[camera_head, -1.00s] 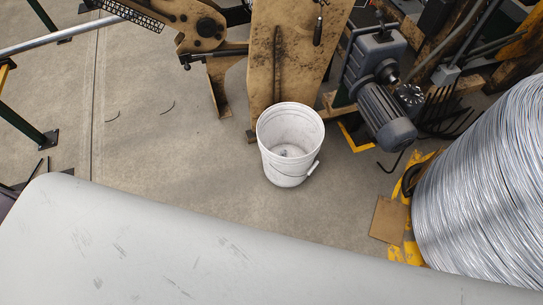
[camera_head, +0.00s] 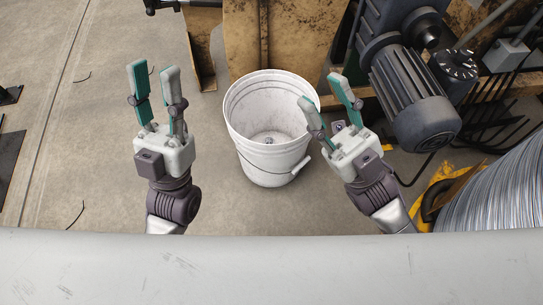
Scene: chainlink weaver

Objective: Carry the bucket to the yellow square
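The white bucket (camera_head: 262,148) stands upright on the concrete floor in the middle of the head view, its wire handle hanging down at its front right. My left gripper (camera_head: 154,82) is to the left of the bucket, open and empty, fingers pointing away from me. My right gripper (camera_head: 322,95) is open and empty at the bucket's right side. Its left finger overlaps the bucket's rim in the picture; I cannot tell whether it touches. No full yellow square is in view; only a yellow patch (camera_head: 432,188) shows at the right.
A yellow machine panel (camera_head: 285,40) stands just behind the bucket. A dark motor (camera_head: 410,95) is close at the right, with a large wire coil (camera_head: 495,190) beyond my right arm. My grey body edge fills the bottom. The floor (camera_head: 90,130) at the left is mostly clear.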

